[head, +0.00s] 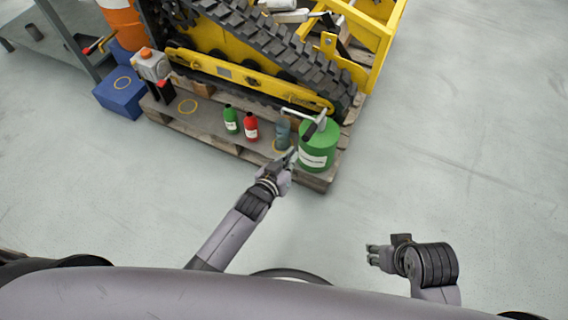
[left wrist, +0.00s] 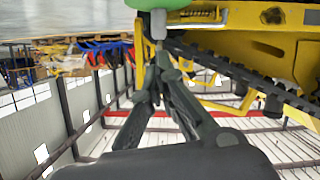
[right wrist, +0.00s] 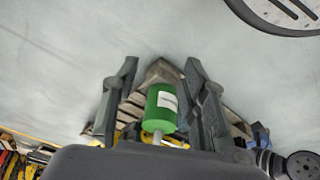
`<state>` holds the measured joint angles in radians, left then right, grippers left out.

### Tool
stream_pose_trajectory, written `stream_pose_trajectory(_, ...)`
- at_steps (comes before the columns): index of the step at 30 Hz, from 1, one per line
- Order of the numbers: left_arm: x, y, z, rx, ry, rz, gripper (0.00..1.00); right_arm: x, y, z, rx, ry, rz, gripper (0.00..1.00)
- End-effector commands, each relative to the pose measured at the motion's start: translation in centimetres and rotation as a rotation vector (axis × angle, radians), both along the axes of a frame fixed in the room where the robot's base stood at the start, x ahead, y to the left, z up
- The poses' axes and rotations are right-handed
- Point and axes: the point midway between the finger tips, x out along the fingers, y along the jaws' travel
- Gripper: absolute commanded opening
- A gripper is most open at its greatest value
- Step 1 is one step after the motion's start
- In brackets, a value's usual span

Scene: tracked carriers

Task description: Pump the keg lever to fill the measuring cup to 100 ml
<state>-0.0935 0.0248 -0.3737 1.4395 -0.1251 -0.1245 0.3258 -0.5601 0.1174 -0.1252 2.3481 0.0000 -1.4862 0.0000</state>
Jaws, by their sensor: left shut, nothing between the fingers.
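The green keg (head: 318,157) stands on the pallet's right end, with a metal lever (head: 303,113) on top that ends in a black handle. The bluish measuring cup (head: 283,132) stands left of the keg; its fill level is too small to read. My left gripper (head: 290,157) is shut and empty, just in front of the cup and keg in the head view. In the left wrist view its fingertips (left wrist: 160,62) meet below a grey spout-like part under the green keg (left wrist: 160,4). My right gripper (head: 369,254) is open and empty, well apart from the keg (right wrist: 160,108).
A green bottle (head: 231,121) and a red bottle (head: 251,127) stand on the wooden pallet (head: 215,133) left of the cup. A yellow tracked machine (head: 250,78) rises behind them. A blue box (head: 121,92) sits at the left. The floor in front and right is clear.

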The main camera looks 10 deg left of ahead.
Motion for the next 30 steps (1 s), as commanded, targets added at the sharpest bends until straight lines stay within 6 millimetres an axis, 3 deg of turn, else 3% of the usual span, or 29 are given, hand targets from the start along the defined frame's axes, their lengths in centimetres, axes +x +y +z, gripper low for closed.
stream_pose_trajectory(3,-1.9,0.7,0.3,0.0,0.0,0.0,0.0,0.3,0.1,-1.6,0.0,0.01,0.001,0.4)
stream_pose_trajectory(9,-3.6,1.4,0.4,0.0,-0.003,0.0,0.0,0.6,0.2,-3.3,0.0,0.017,0.003,0.4)
stream_pose_trajectory(30,-3.9,1.5,0.5,-0.001,-0.006,0.0,0.0,0.7,0.2,-3.7,0.001,0.016,0.003,0.4)
